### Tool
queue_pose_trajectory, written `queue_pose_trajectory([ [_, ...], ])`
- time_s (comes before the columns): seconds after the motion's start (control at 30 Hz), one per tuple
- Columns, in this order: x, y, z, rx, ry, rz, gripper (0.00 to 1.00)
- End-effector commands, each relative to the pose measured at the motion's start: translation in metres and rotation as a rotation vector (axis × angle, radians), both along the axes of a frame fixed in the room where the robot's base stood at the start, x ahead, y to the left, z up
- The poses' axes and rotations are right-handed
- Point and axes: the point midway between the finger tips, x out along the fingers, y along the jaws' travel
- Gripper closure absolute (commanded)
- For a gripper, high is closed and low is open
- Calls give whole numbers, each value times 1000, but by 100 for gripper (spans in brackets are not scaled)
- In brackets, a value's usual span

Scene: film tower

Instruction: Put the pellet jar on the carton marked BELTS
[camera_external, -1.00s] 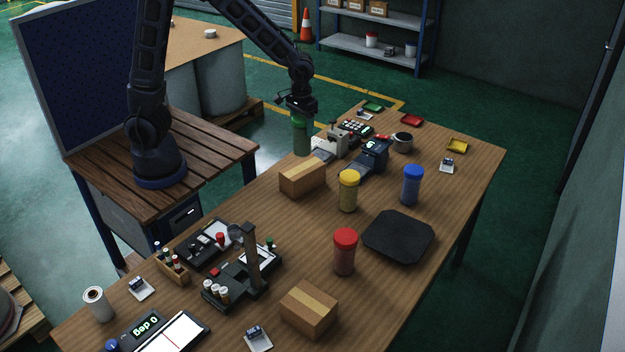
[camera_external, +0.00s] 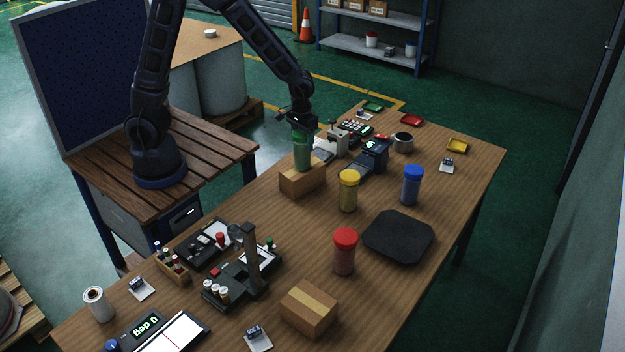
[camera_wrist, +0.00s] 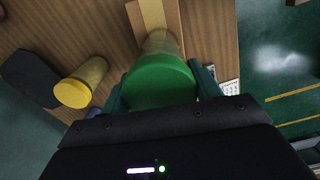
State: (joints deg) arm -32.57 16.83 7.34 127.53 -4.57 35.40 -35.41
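My gripper (camera_external: 302,124) is shut on a jar with a green lid (camera_external: 301,152), held upright. In the external view the jar's bottom is at the top of the rear carton (camera_external: 302,182); I cannot tell whether it touches. In the wrist view the green lid (camera_wrist: 158,80) sits between the fingers, with part of the taped carton (camera_wrist: 147,16) beyond it. A second carton (camera_external: 308,309) lies at the near side of the table. No marking is readable on either carton. Jars with yellow (camera_external: 348,191), blue (camera_external: 411,185) and red (camera_external: 344,252) lids stand on the table.
A dark blue device (camera_external: 372,154) and a grey machine (camera_external: 338,141) stand behind the rear carton. A black stand with a post (camera_external: 250,262) is at the near left. The table's far right is mostly clear.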

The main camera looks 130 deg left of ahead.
Motion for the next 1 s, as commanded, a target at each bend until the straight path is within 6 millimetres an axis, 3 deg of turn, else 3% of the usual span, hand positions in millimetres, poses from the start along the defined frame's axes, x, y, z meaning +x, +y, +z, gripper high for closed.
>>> queue_pose_trajectory([
  [0.03, 0, 0, 0, 0, 0, 0, 28],
  [0.1, 0, 0, 0, 0, 0, 0, 16],
  [0.53, 0, 0, 10, 1, -1, 0, 16],
  [1.0, -1, 0, 94, 3, -3, -1, 16],
])
